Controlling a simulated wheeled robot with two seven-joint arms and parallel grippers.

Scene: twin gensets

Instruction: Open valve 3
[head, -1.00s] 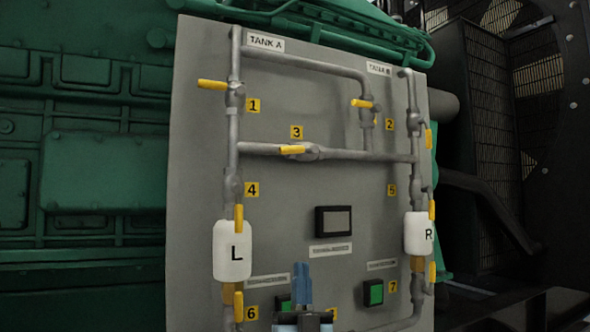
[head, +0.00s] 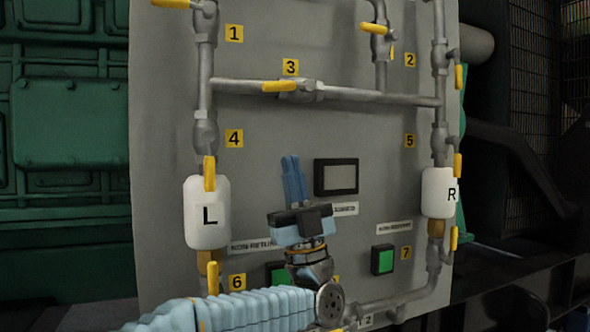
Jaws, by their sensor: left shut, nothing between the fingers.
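Valve 3 sits on the horizontal cross pipe under the yellow "3" label (head: 290,67). Its yellow handle (head: 280,87) lies along the pipe, pointing left from the valve body (head: 302,92). My left gripper (head: 294,181) has its blue fingers together, empty and pointing up, in front of the grey panel. In the picture it is below valve 3 and left of the small dark screen, apart from the handle. My right gripper is not in view.
The grey panel (head: 265,190) carries other yellow-handled valves, including valve 1 (head: 172,4) and valve 2 (head: 375,28). White tanks L (head: 207,230) and R (head: 438,205) hang on the side pipes. A dark screen (head: 336,177) and green button (head: 382,260) are near my left gripper.

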